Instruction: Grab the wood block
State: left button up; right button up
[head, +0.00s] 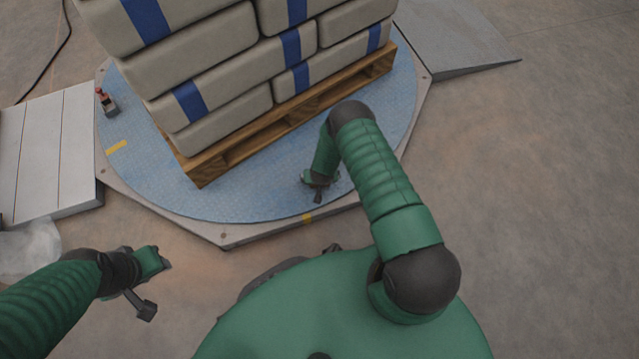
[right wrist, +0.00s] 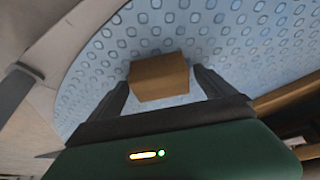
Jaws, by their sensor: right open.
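The wood block (right wrist: 158,74) is a small brown box on the blue patterned turntable plate in the right wrist view. My right gripper (right wrist: 161,84) is open, with one dark finger on each side of the block. Whether the fingers touch it I cannot tell. In the head view my right gripper (head: 318,190) is low over the front of the turntable, and I cannot make out the block there. My left gripper (head: 150,285) is over the bare floor at lower left, away from the turntable.
A wooden pallet (head: 290,118) stacked with pale, blue-banded sacks (head: 190,52) stands on the turntable (head: 230,205), behind my right gripper. A small red and grey object (head: 107,102) sits at the turntable's left. Ramps (head: 45,150) lie left and at back right (head: 455,40).

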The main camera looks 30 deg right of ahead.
jog(key=shift+a+r, duration=0.1)
jog(key=shift+r, duration=0.05)
jog(key=c, duration=1.5)
